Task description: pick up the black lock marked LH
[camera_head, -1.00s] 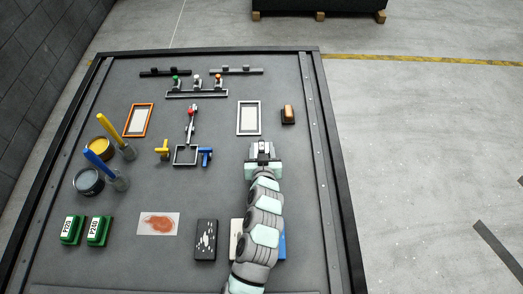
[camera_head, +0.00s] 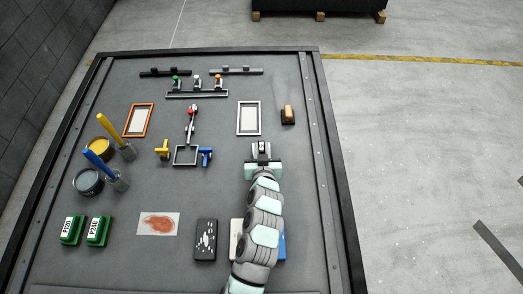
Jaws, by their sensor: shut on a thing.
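My gripper (camera_head: 262,149) is right of the middle of the dark table, low over its surface and pointing away from me. It is shut on a small black lock (camera_head: 262,147), which shows a light patch between the fingers. The lock is mostly hidden by the jaws, and its LH mark is too small to read. I cannot tell whether the lock still touches the table.
A white frame (camera_head: 249,118) lies just beyond my gripper, and a brown-topped block (camera_head: 288,115) to its right. A blue-handled piece (camera_head: 205,156) is to the left. A black speckled block (camera_head: 206,239) and partly hidden blocks lie beside my arm.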

